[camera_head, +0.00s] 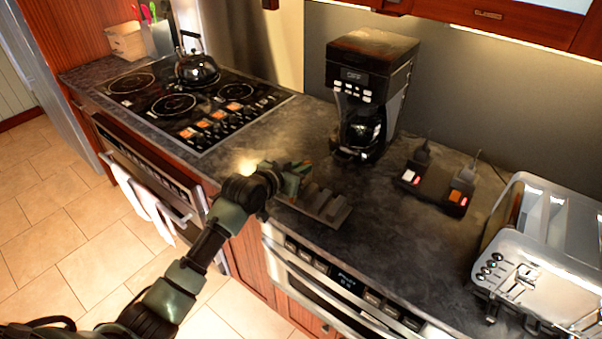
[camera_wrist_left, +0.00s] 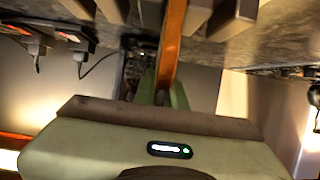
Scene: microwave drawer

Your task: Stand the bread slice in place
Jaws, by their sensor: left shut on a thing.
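My left gripper (camera_head: 296,176) is over the counter's front edge, at the left end of a dark slotted rack (camera_head: 335,211). It is shut on the bread slice, which shows in the left wrist view as a thin orange-brown strip (camera_wrist_left: 173,45) seen edge-on between the green fingers (camera_wrist_left: 163,96). The slice reaches in among the grey upright dividers of the rack (camera_wrist_left: 232,22). I cannot tell whether it touches the rack's bottom. In the head view the gripper mostly hides the slice. My right gripper is not in view.
A coffee maker (camera_head: 372,85) stands behind the rack. A dark holder with coloured labels (camera_head: 434,188) and a silver toaster (camera_head: 545,245) are to the right. A stove top (camera_head: 190,103) with a kettle (camera_head: 196,68) is to the left. Bare counter (camera_head: 385,235) lies right of the rack.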

